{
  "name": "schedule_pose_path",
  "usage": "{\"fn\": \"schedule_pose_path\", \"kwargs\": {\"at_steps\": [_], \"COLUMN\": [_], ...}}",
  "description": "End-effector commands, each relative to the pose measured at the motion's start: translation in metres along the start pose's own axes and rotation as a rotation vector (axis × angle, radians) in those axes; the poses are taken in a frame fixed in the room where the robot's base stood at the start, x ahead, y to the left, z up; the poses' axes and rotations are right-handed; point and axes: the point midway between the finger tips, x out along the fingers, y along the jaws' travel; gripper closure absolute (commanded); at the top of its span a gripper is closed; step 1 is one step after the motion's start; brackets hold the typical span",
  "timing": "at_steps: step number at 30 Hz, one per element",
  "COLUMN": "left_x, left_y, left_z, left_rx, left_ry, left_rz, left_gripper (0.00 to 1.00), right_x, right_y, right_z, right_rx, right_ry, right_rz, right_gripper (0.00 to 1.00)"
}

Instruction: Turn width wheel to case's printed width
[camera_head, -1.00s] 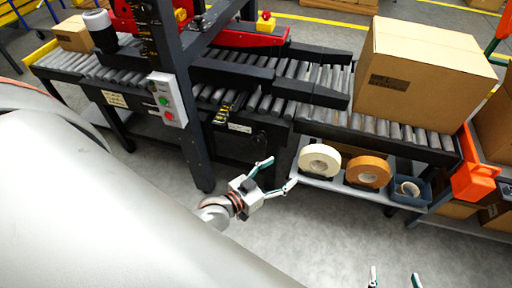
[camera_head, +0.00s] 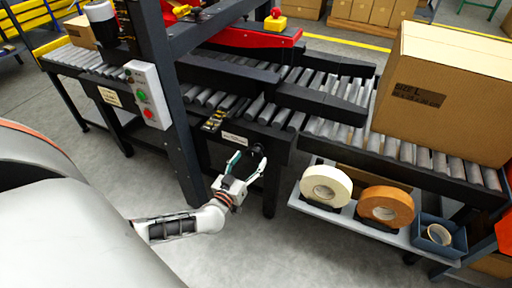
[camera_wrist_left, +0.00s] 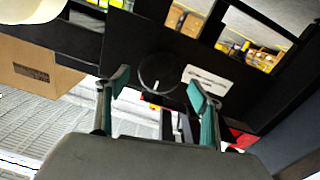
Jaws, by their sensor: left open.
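The width wheel (camera_head: 259,150) is a dark round knob on the front of the black conveyor frame, partly hidden by my left gripper in the head view. In the left wrist view the wheel (camera_wrist_left: 158,73) shows a white mark near its lower edge. My left gripper (camera_head: 249,163) is open and empty, just in front of the wheel. In the wrist view its teal fingers (camera_wrist_left: 158,86) stand on either side of the wheel; contact cannot be told. The large brown case (camera_head: 450,110) sits on the rollers at the right, its dark print too small to read fully. My right gripper is out of view.
A white label plate (camera_wrist_left: 207,80) is beside the wheel. A button box (camera_head: 148,95) hangs on the dark upright (camera_head: 180,150) left of my gripper. A shelf (camera_head: 345,215) with tape rolls (camera_head: 386,206) is at the right. The floor below is clear.

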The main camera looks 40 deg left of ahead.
Motion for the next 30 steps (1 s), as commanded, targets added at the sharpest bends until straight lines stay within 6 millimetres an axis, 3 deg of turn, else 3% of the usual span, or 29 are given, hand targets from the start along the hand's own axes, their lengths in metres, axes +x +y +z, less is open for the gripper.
{"fn": "schedule_pose_path", "kwargs": {"at_steps": [9,19,20,24,30], "left_x": [0.033,0.038,0.037,0.037,0.037], "left_y": [-0.001,0.000,0.000,0.000,0.000], "left_z": [0.004,0.002,0.002,0.002,0.002], "left_rx": [0.003,0.001,0.001,0.001,-0.002], "left_ry": [-0.005,-0.002,-0.002,-0.002,-0.002], "left_rz": [0.000,0.001,0.001,0.001,0.000], "left_gripper": [0.34,0.34,0.37,0.73,0.73], "right_x": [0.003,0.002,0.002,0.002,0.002], "right_y": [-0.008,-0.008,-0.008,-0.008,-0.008], "right_z": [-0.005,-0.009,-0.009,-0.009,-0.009], "right_rx": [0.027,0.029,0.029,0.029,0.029], "right_ry": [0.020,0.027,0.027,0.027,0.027], "right_rz": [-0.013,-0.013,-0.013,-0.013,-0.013], "right_gripper": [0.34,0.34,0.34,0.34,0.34]}}
